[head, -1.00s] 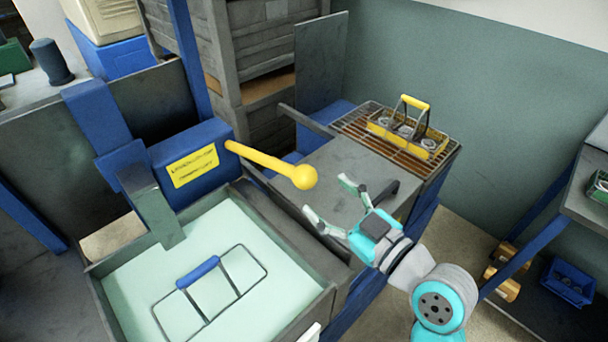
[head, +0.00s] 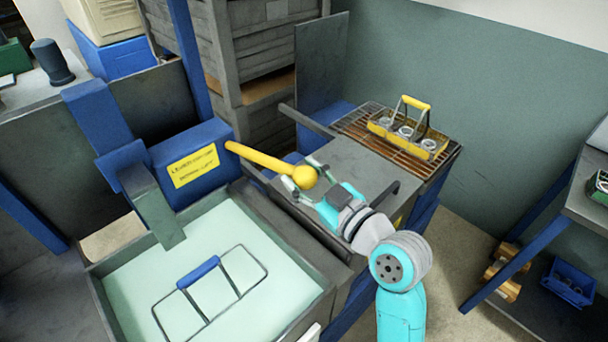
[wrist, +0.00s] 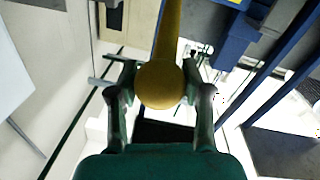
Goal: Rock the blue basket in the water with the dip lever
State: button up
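The dip lever (head: 268,162) is a yellow bar with a round knob, sticking out to the right from a blue box with a yellow label. My gripper (head: 299,180) is at the knob in the head view. In the wrist view the yellow knob (wrist: 160,84) lies between the two spread fingers of my gripper (wrist: 161,92), with narrow gaps visible beside it. The blue basket sits in the pale green water (head: 215,290) of the tank. Only its blue handle (head: 198,271) and thin wire frame show; its lower part is hidden under the water.
A grey bench top (head: 350,180) lies right of the tank. A wire rack (head: 366,138) at its back holds a yellow basket (head: 428,148) with several metal parts. Stacked grey crates (head: 258,50) stand behind. A shelf with a blue bin (head: 570,282) is at the right.

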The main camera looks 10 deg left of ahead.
grip_shut()
jog(key=w+a+r, duration=0.3)
jog(key=a+r, duration=0.1)
jog(key=r, duration=0.6)
jog(key=shift+w+a+r, duration=0.2)
jog(key=shift+r, duration=0.2)
jog(key=o, duration=0.7)
grip_release()
jog(key=shift+f, duration=0.1)
jog(key=v, duration=1.2)
